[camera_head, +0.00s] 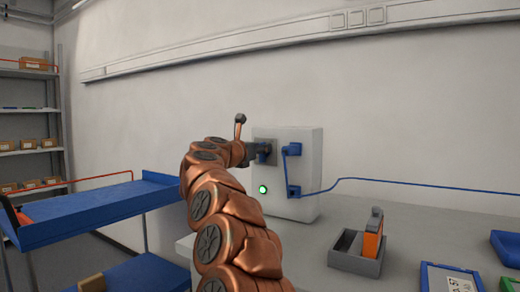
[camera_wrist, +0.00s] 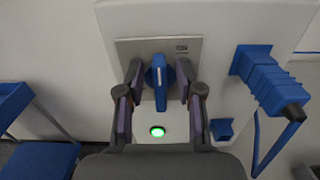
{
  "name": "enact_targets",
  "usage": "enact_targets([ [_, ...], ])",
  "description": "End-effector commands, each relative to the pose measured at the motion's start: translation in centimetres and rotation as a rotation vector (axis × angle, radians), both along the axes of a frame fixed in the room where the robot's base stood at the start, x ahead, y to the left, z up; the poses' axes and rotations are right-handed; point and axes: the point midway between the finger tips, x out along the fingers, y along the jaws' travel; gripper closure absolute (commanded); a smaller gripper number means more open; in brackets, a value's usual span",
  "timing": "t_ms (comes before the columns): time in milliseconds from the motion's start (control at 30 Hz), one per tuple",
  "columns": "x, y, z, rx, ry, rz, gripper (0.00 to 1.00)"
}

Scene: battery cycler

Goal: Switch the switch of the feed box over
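The feed box (camera_head: 305,165) is a pale grey box standing on the table against the wall. In the wrist view its front has a grey plate (camera_wrist: 190,55) with small lettering, hard to read, at its upper right. The blue switch (camera_wrist: 158,80) sits on this plate with its handle roughly upright. A round green lamp (camera_wrist: 157,132) glows below it. My gripper (camera_wrist: 159,88) is open, with one finger on each side of the switch handle and visible gaps between. In the head view my gripper (camera_head: 258,151) is at the box front, and my arm hides part of it.
A blue plug (camera_wrist: 268,82) with a cable sits right of the switch, close to my right finger. A blue socket (camera_wrist: 222,130) is below it. A grey tray (camera_head: 340,258) with an orange item stands on the table. A blue cart (camera_head: 90,210) is left.

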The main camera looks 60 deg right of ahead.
Motion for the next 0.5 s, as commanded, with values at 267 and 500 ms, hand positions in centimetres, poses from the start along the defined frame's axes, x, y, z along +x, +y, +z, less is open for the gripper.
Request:
enact_targets([
  [267, 0.03, 0.02, -0.01, 0.000, 0.000, 0.000, 0.96],
  [500, 0.02, 0.02, 0.00, 0.000, 0.000, 0.000, 1.00],
])
